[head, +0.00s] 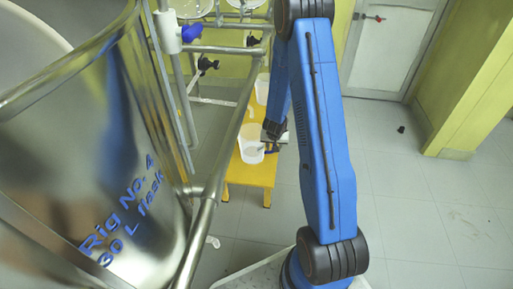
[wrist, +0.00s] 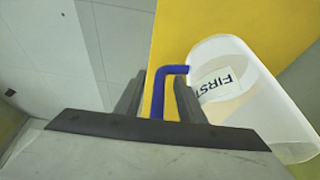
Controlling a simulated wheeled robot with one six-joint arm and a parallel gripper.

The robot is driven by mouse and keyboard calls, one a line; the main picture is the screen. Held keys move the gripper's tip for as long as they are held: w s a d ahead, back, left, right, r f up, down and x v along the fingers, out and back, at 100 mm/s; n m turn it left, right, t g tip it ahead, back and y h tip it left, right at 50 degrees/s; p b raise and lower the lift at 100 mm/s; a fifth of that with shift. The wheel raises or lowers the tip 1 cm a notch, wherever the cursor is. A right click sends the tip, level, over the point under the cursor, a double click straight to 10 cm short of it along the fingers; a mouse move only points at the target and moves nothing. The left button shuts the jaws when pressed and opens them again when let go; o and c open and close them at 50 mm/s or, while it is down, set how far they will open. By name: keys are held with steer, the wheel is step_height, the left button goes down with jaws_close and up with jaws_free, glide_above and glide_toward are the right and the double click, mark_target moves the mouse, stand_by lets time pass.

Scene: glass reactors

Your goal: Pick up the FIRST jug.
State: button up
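The FIRST jug (wrist: 250,100) is a translucent white jug with a "FIRST" label. It stands on the yellow bench (wrist: 225,20), to the right of my gripper (wrist: 159,88) in the wrist view. Its blue handle (wrist: 158,95) lies between my two dark fingers, with a visible gap on each side, so the gripper looks open around it. In the head view the jug (head: 250,152) is near the bench's front end, with my gripper (head: 272,136) at its right side, partly hidden by the wrist.
Another white jug (head: 262,90) stands farther back on the bench. A large metal vessel marked "Rig No. 4 30 L flask" (head: 110,150) and a pipe frame (head: 225,150) stand close on the left.

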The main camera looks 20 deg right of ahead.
jaws_close()
stand_by(1.4)
